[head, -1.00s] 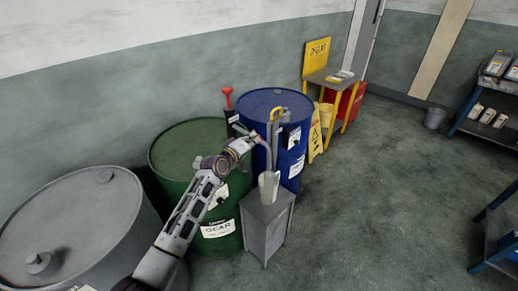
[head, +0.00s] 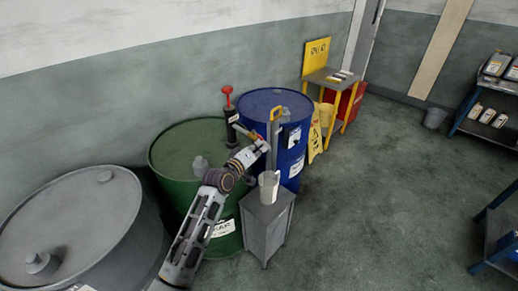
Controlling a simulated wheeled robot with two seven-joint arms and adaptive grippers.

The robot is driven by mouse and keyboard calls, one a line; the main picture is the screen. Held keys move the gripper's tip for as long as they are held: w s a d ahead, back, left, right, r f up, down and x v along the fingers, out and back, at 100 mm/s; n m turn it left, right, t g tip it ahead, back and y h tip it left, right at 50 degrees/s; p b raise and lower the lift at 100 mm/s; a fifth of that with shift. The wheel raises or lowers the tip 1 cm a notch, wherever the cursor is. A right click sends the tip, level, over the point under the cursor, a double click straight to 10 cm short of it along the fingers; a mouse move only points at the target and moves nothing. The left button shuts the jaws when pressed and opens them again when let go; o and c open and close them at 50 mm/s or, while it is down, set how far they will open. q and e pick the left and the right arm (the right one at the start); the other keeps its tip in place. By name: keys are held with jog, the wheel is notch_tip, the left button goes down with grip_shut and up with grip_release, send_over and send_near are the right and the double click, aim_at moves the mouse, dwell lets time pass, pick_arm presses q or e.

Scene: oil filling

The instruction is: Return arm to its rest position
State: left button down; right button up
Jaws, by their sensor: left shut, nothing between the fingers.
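My left arm comes in from the bottom and reaches up in front of the green drum (head: 180,148). My left gripper (head: 265,146) is small in the picture, shut and empty, in front of the blue drum (head: 262,104) and close to the grey upright with a yellow handle (head: 276,114). A light jug (head: 269,186) stands on the small grey cabinet (head: 266,230), below the gripper and apart from it. A dark pump with a red handle (head: 228,96) stands behind the arm between the two drums. My right gripper is out of view.
A large grey drum (head: 90,225) fills the lower left. A yellow wet-floor sign (head: 315,138) and a yellow table (head: 330,77) stand beyond the blue drum. Blue shelves (head: 484,130) with containers are on the right. The floor (head: 390,190) between is clear.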

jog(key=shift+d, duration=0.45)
